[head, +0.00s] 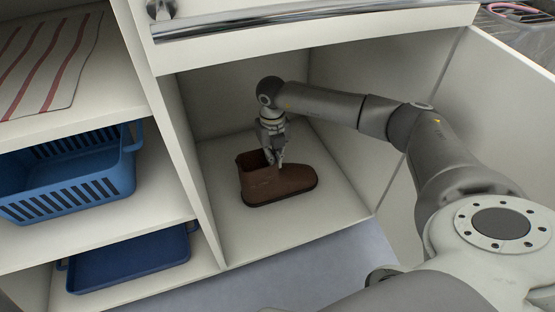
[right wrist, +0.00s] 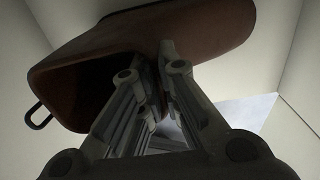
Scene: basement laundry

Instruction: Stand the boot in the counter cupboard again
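The brown boot (head: 279,184), with a dark sole, stands upright on the floor of the open counter cupboard (head: 240,236). Its shaft opening faces up at the left and its toe points right. My right gripper (head: 275,162) reaches down into the cupboard at the front of the opening. In the right wrist view its fingers (right wrist: 158,75) close together on the edge of the boot (right wrist: 190,30), and a small pull loop shows at the left. The fingertips are partly hidden by the boot. My left gripper is not in view.
A cupboard wall (head: 190,160) divides the boot's compartment from shelves with a blue basket (head: 70,190), a blue tray (head: 130,262) and a striped cloth (head: 50,60). A drawer with a metal handle (head: 300,18) overhangs the opening. Floor around the boot is clear.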

